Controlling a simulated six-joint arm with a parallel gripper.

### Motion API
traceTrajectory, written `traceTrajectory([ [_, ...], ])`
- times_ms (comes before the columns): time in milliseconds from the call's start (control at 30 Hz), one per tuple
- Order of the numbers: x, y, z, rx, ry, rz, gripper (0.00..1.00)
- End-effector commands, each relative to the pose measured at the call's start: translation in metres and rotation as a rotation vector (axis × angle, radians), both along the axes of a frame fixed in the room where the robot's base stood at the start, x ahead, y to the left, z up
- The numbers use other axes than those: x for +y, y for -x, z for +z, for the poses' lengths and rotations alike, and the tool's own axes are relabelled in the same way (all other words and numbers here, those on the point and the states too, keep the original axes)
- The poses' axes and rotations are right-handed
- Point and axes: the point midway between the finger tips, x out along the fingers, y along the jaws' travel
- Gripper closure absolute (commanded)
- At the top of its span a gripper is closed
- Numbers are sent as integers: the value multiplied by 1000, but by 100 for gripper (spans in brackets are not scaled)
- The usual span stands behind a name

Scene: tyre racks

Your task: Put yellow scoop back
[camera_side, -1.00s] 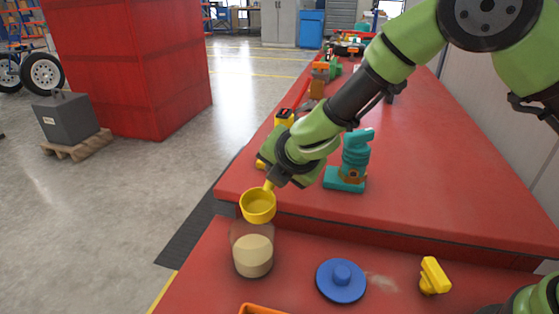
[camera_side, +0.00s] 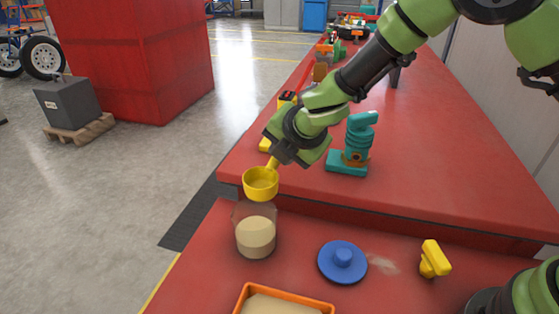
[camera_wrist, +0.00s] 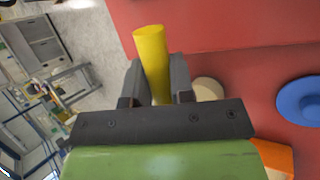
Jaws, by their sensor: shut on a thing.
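My gripper (camera_side: 279,152) is shut on the handle of the yellow scoop (camera_side: 261,184). The scoop's round cup hangs just above a clear jar (camera_side: 255,234) that holds beige powder. In the wrist view the yellow handle (camera_wrist: 152,62) stands between my two dark fingers, and the cup is hidden. A blue lid with a knob (camera_side: 342,261) lies on the red surface right of the jar. An orange tray (camera_side: 283,298) with beige powder is at the bottom edge, partly out of view.
A yellow object (camera_side: 433,260) stands right of the lid, with a little spilled powder (camera_side: 382,264) between them. A teal tool (camera_side: 353,145) stands on the higher red bench (camera_side: 430,170) behind. The floor lies open to the left.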

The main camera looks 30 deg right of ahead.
Motion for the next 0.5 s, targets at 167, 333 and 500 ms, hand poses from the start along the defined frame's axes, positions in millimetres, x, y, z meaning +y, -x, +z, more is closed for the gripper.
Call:
traceTrajectory([
  [167, 0, 0, 20, -4, -3, -2, 100],
  [333, 0, 0, 34, -3, -3, -1, 100],
  [500, 27, 3, 38, -7, 1, 29, 100],
])
